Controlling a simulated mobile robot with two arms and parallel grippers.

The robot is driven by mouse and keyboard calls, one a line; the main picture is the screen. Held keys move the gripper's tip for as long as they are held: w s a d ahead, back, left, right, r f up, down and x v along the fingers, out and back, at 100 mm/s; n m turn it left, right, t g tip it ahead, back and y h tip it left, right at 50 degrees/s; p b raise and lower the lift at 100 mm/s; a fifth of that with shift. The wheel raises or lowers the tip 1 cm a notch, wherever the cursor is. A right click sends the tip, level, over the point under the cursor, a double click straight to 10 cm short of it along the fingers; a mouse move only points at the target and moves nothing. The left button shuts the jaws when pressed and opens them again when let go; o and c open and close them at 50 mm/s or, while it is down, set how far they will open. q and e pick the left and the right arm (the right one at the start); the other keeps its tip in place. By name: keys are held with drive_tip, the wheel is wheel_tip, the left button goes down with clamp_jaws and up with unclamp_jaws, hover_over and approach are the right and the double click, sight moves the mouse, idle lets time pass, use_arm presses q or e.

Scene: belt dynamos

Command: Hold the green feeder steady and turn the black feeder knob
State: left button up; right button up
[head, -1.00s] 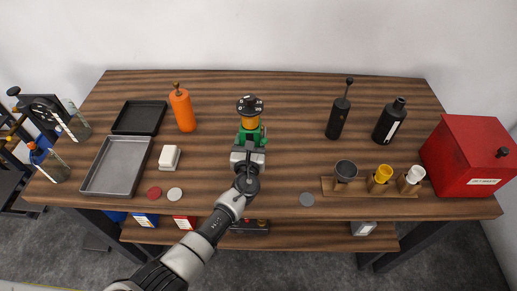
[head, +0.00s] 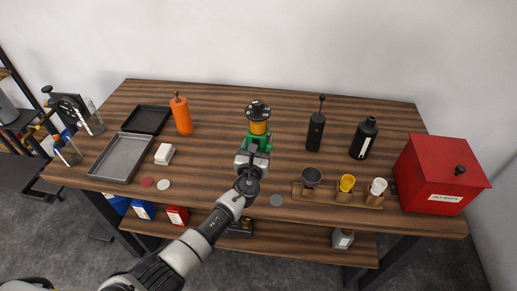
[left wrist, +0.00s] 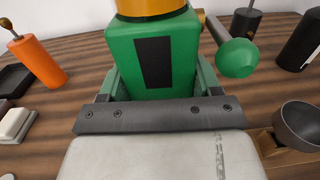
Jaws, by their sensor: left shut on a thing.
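The green feeder (head: 258,141) stands upright near the middle of the table, with an amber band (head: 258,127) above its green body. The black feeder knob (head: 258,109) is its round top. My left gripper (head: 253,152) comes from the front and is shut on the green body. In the left wrist view, the green body (left wrist: 125,62) with a black panel sits between my fingers, and a green ball-ended handle (left wrist: 237,57) sticks out to the right. The black knob is outside that view. My right gripper is not in view.
An orange bottle (head: 181,115) and trays (head: 122,157) stand left. A black grinder-like cylinder (head: 315,131), a black bottle (head: 364,138), a wooden cup rack (head: 326,199) and a red box (head: 441,176) stand right. The table around the feeder is mostly clear.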

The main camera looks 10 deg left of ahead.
use_arm(q)
drive_tip(key=shift+w+a, duration=0.15)
drive_tip(key=shift+w+a+f+b, duration=0.3)
drive_tip(key=shift+a+f+b, duration=0.35)
drive_tip(key=shift+b, duration=0.45)
drive_tip(key=w+a+f+b, duration=0.1)
drive_tip(key=a+f+b, duration=0.1)
drive_tip(key=b, duration=0.1)
drive_tip(key=w+a+f+b, duration=0.2)
drive_tip(key=a+f+b, duration=0.1)
drive_tip(key=b, duration=0.1)
drive_tip(key=w+a+f+b, duration=0.1)
drive_tip(key=a+f+b, duration=0.2)
drive_tip(key=b, duration=0.1)
drive_tip(key=shift+w, duration=0.4)
drive_tip(key=shift+w+a+f+b, duration=0.1)
drive_tip(key=shift+f+b, duration=0.05)
drive_tip(key=shift+b, duration=0.15)
drive_tip(key=shift+a, duration=0.1)
drive_tip(key=shift+f+b, duration=0.45)
drive_tip(key=shift+b, duration=0.1)
drive_tip(key=shift+f, duration=0.15)
